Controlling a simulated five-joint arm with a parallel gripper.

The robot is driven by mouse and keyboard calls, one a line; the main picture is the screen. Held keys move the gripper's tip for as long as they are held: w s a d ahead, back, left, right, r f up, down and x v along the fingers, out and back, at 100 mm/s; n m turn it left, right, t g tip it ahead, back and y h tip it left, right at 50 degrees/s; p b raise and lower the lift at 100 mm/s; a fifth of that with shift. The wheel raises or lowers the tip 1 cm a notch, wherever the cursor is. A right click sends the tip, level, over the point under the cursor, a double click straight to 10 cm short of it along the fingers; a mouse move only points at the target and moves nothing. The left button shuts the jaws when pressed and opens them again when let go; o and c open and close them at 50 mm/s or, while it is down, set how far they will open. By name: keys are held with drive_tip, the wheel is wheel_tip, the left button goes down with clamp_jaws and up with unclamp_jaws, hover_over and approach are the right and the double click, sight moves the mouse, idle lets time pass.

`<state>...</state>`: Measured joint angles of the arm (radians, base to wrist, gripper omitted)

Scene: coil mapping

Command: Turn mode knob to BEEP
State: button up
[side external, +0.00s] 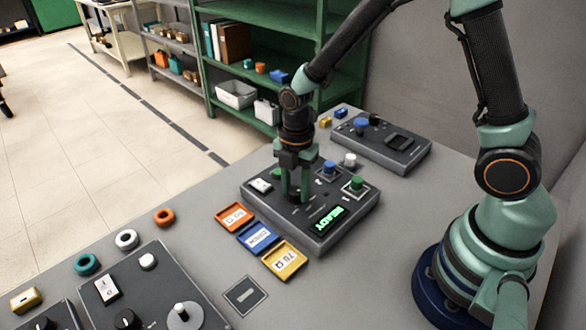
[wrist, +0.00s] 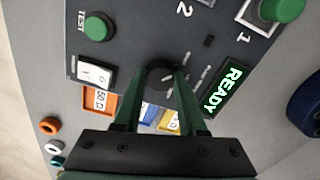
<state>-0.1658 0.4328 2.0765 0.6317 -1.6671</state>
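The control box (side external: 318,228) stands on the grey table with a green READY display (side external: 327,218), which also shows in the wrist view (wrist: 223,90). A dark round knob (wrist: 160,68) sits on its panel, beside small labels too blurred to read. My gripper (wrist: 164,76) points down at the panel, with one green finger on each side of this knob. A gap shows between the fingers in the side view (side external: 295,196). I cannot tell whether the fingers touch the knob. The knob's pointer direction and the BEEP mark cannot be made out.
The box also has a white rocker switch (wrist: 95,74) and a green button (wrist: 98,27). Orange (side external: 234,217), blue (side external: 257,236) and yellow (side external: 284,260) trays lie in front. Another dark panel (side external: 405,153) stands behind, and a larger one (side external: 145,295) at the front left.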

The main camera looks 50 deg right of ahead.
drive_tip(key=shift+m, duration=0.3)
clamp_jaws()
drive_tip(key=m, duration=0.3)
drive_tip(key=shift+m, duration=0.4)
drive_tip(key=m, duration=0.4)
drive_tip(key=shift+m, duration=0.3)
drive_tip(key=m, duration=0.4)
drive_tip(key=shift+m, duration=2.5)
drive_tip(key=o, duration=1.1)
unclamp_jaws()
drive_tip(key=shift+r, duration=0.1)
